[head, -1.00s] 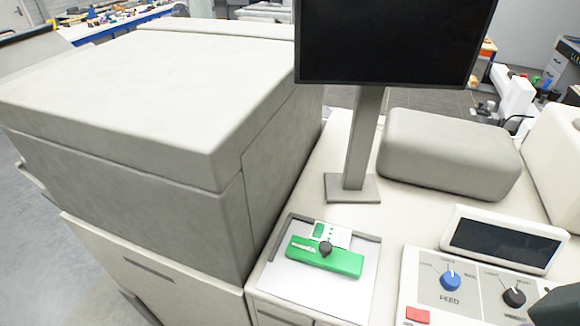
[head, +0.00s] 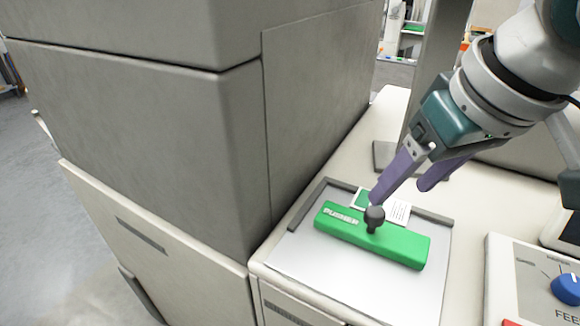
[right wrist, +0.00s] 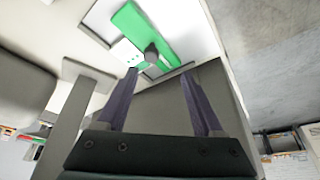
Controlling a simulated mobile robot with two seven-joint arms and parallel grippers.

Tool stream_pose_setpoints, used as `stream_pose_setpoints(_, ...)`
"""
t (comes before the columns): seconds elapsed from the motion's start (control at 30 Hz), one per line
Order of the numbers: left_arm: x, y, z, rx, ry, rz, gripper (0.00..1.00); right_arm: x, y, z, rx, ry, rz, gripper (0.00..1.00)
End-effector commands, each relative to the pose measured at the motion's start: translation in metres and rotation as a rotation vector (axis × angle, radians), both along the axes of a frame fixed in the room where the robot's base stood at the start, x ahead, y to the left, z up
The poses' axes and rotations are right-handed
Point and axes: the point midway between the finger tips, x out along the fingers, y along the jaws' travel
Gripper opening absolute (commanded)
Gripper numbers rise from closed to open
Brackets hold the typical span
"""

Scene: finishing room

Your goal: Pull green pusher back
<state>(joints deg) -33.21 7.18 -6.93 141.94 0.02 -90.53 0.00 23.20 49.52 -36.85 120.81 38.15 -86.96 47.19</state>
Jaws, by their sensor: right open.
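The green pusher (head: 340,225) is a long bar with a dark round knob (head: 374,217) standing on it. It lies on a pale metal plate (head: 320,262) with a raised rim at the back. My right gripper (head: 398,200) is open, with purple fingers just behind and above the knob. In the right wrist view my right gripper (right wrist: 160,75) has its fingers spread, and the green pusher (right wrist: 130,20) with its knob (right wrist: 151,54) lies beyond the fingertips. I see nothing between the fingers. My left gripper is not in view.
A large grey machine housing (head: 140,120) stands close on the left of the plate. A control panel with a blue knob (head: 567,288) is at the right. A grey monitor post (head: 432,60) rises behind my right arm. The front of the plate is clear.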

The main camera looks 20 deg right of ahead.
Motion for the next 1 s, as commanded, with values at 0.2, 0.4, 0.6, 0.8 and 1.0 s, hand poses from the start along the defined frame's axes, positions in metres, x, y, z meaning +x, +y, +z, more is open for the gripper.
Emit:
stream_pose_setpoints(0.2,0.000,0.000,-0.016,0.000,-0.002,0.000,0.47,0.010,-0.018,-0.012,-0.006,0.003,-0.073,0.69)
stream_pose_setpoints(0.4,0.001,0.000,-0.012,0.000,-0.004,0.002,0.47,0.022,-0.018,-0.041,-0.005,0.006,-0.073,0.69)
stream_pose_setpoints(0.6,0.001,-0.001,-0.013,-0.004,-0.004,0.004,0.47,0.036,-0.019,-0.075,-0.007,0.004,-0.070,0.69)
stream_pose_setpoints(0.8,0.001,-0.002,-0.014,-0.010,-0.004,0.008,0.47,0.044,-0.020,-0.094,-0.007,0.002,-0.068,0.69)
stream_pose_setpoints(1.0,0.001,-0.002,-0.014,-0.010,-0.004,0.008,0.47,0.046,-0.020,-0.098,-0.008,0.001,-0.066,0.69)
